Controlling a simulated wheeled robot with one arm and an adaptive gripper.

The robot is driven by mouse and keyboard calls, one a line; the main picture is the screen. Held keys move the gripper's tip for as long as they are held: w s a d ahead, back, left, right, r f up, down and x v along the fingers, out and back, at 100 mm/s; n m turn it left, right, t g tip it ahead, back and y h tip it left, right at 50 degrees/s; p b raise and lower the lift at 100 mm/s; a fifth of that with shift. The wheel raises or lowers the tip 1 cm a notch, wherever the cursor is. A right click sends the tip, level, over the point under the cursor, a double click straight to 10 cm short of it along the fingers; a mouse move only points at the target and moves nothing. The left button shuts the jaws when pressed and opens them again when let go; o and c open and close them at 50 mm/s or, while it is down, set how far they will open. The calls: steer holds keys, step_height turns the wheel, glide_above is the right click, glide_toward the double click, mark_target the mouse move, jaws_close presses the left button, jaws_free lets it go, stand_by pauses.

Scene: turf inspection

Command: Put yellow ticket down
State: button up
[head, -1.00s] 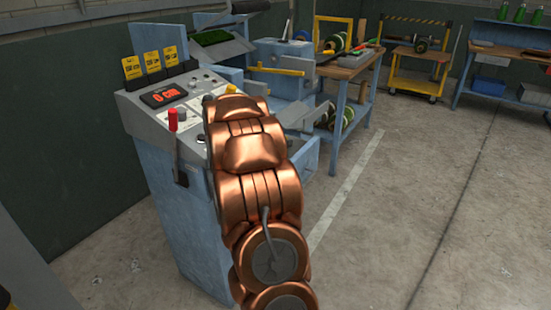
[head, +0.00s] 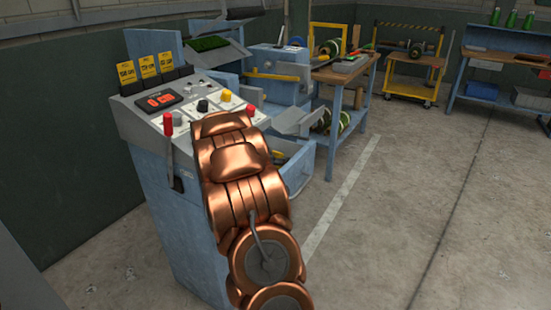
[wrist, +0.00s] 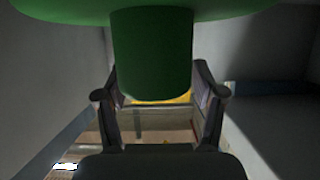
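Three yellow tickets (head: 126,72) stand upright in black holders at the back left of the console (head: 195,110). My gripper is hidden behind my copper arm in the head view. In the wrist view my gripper (wrist: 157,72) shows its two dark fingers apart. A green cylinder below a wide green disc (wrist: 152,55) fills the space between the fingertips; I cannot tell whether they touch it. A thin yellow strip (wrist: 160,99) shows below the cylinder, between the fingers; I cannot tell whether it is a ticket or held.
The console carries a red display, knobs and a red lever (head: 168,125). Behind it are a blue machine and an open blue tray (head: 300,170). A wooden-topped workbench (head: 340,75) and a yellow cart (head: 408,72) stand further back. The floor at right is clear.

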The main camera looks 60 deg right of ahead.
steer(key=shift+o, duration=1.1)
steer(key=shift+r, duration=0.25)
steer(key=shift+v, duration=3.7)
